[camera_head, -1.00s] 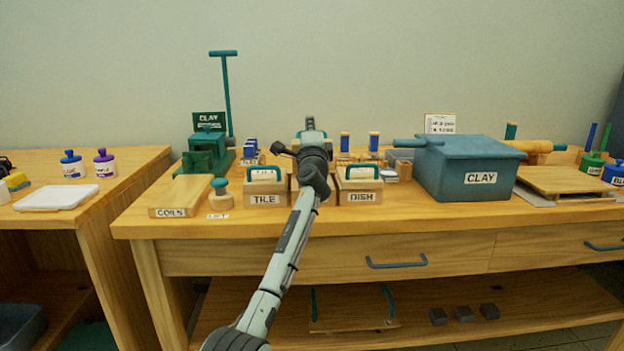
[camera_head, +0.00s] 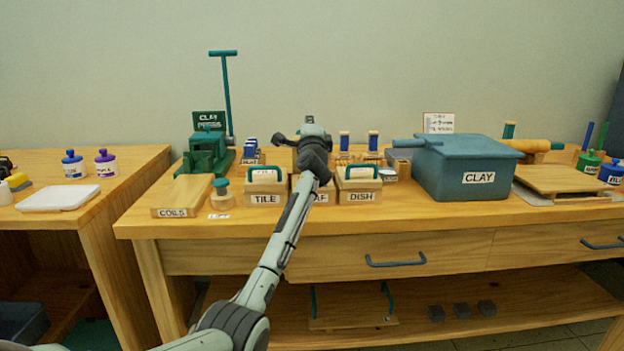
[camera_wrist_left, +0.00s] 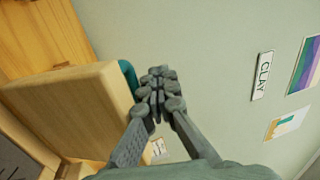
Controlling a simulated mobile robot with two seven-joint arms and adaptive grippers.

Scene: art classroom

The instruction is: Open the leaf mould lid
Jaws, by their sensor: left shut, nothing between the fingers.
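The leaf mould (camera_head: 321,198) stands between the tile mould (camera_head: 265,190) and the dish mould (camera_head: 359,186) on the table. My left arm covers most of it; only the end of its label shows. My left gripper (camera_head: 309,122) is above and behind it, shut and empty. In the left wrist view, the shut fingers (camera_wrist_left: 157,80) are beside a wooden piece (camera_wrist_left: 75,105) with a teal handle (camera_wrist_left: 129,76). I cannot tell if they touch the handle. The leaf lid's exact angle is hidden in the head view. My right gripper is not in view.
A blue-green clay bin (camera_head: 467,165) stands to the right. A coils board (camera_head: 182,195), a small teal-topped jar (camera_head: 221,195) and a green clay press (camera_head: 206,150) are to the left. Blue-topped wooden pieces stand behind the moulds. The front table edge is clear.

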